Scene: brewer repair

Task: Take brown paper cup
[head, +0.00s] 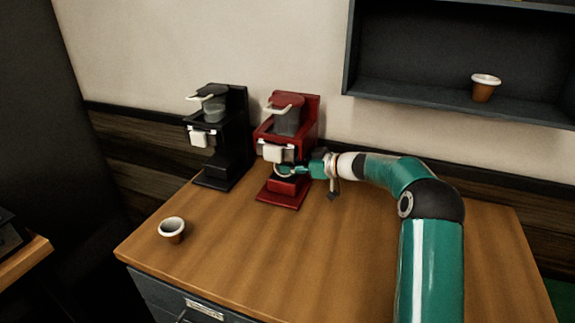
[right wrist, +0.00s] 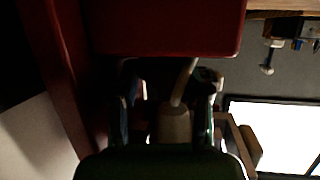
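One brown paper cup (head: 172,236) with a pale rim stands upright on the wooden table at the front left. Another brown paper cup (head: 483,92) stands upright on the wall shelf at the right. My right gripper (head: 284,171) is at the red brewer (head: 286,122), in front of its lower part, far from both cups. In the right wrist view its fingers (right wrist: 170,95) stand apart, with a pale, dim piece (right wrist: 174,124) between them. I cannot tell what that piece is or whether the fingers touch it. My left gripper is not in view.
A black brewer (head: 228,140) stands left of the red one. The dark shelf (head: 420,91) hangs above the table's right side. My right arm crosses the right half of the table (head: 300,250); the front middle is clear.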

